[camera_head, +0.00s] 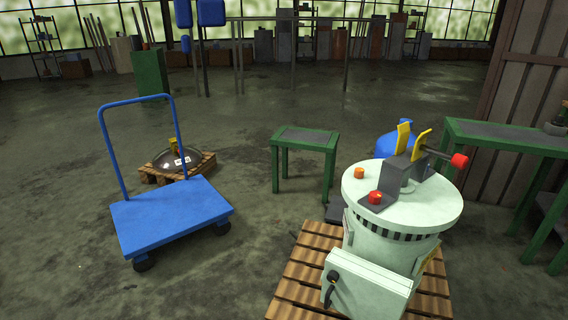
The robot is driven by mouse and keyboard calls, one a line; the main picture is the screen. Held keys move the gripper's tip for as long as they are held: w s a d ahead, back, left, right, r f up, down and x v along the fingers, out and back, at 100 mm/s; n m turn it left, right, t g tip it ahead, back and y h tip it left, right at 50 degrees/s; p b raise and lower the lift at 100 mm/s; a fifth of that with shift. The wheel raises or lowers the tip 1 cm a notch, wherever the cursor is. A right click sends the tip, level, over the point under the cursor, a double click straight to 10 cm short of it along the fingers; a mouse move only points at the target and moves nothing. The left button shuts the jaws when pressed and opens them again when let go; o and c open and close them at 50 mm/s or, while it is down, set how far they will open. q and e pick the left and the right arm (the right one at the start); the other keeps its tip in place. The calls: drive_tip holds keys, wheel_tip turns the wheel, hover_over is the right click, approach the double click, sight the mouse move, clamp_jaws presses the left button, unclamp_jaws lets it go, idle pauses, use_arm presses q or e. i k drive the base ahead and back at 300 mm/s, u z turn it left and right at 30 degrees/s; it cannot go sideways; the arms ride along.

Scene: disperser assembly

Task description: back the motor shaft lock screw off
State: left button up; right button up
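A pale green cylindrical machine (390,243) stands on a wooden pallet at the right. On its round lid (425,215) sits a grey block (393,177) with two upright yellow plates (403,136) above it. A dark rod with a red knob (459,160) reaches out to the right of the block. A red knob (375,197) sits on a dark plate on the lid, and a small orange piece (359,172) lies behind it. I cannot tell which part is the motor shaft lock screw. Neither of my grippers shows.
A blue cart (170,216) stands at the left, with a dark round part (184,160) on a small pallet behind it. A green table (305,140) stands left of the machine, a longer green bench (505,138) right of it. The floor between cart and pallet is clear.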

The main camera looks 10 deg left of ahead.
sight(360, 172)
drive_tip(key=u, duration=0.65)
drive_tip(key=i, duration=1.15)
drive_tip(key=z, duration=2.25)
